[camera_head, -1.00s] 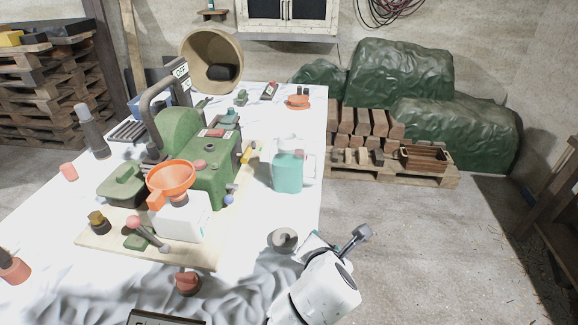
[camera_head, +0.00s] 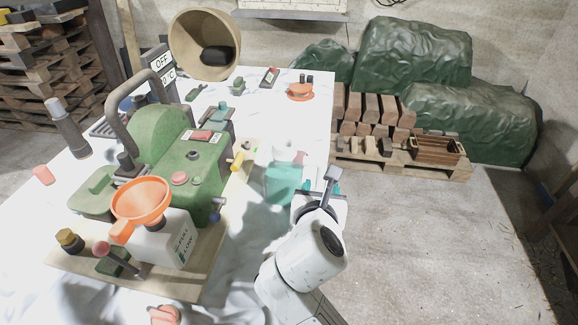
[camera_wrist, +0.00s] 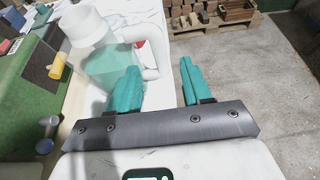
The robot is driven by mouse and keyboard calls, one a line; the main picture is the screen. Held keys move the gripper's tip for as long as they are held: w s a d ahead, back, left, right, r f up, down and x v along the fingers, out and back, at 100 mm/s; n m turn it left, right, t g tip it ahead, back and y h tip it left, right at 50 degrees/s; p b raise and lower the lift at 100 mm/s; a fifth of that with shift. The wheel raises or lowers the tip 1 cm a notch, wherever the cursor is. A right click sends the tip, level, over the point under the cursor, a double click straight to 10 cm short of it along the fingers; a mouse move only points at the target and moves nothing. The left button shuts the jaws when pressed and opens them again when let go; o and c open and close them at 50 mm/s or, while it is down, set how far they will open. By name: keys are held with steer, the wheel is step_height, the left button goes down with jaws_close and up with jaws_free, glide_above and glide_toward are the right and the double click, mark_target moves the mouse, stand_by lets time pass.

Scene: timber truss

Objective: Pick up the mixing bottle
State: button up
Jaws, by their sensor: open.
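The mixing bottle looks to be the translucent bottle with teal liquid, a white cap and a side handle (camera_head: 283,183). It stands upright on the white-covered table near the right edge. In the wrist view the bottle (camera_wrist: 104,58) is at the upper left, its handle facing my gripper. In the head view my gripper (camera_head: 326,187) is just right of the bottle, partly hidden by my wrist.
A green machine (camera_head: 175,155) stands left of the bottle. In front of it is a white container (camera_head: 165,240) with an orange funnel (camera_head: 141,203). An orange dish (camera_head: 300,92) is farther back. Right of the table is open floor, with a pallet of bricks (camera_head: 400,160) behind.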

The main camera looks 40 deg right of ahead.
mark_target(321, 174)
steer(key=x, duration=1.1)
steer(key=shift+w+a+p, duration=0.1)
steer(key=shift+a+p, duration=0.1)
steer(key=shift+p, duration=0.15)
jaws_close()
stand_by(1.0)
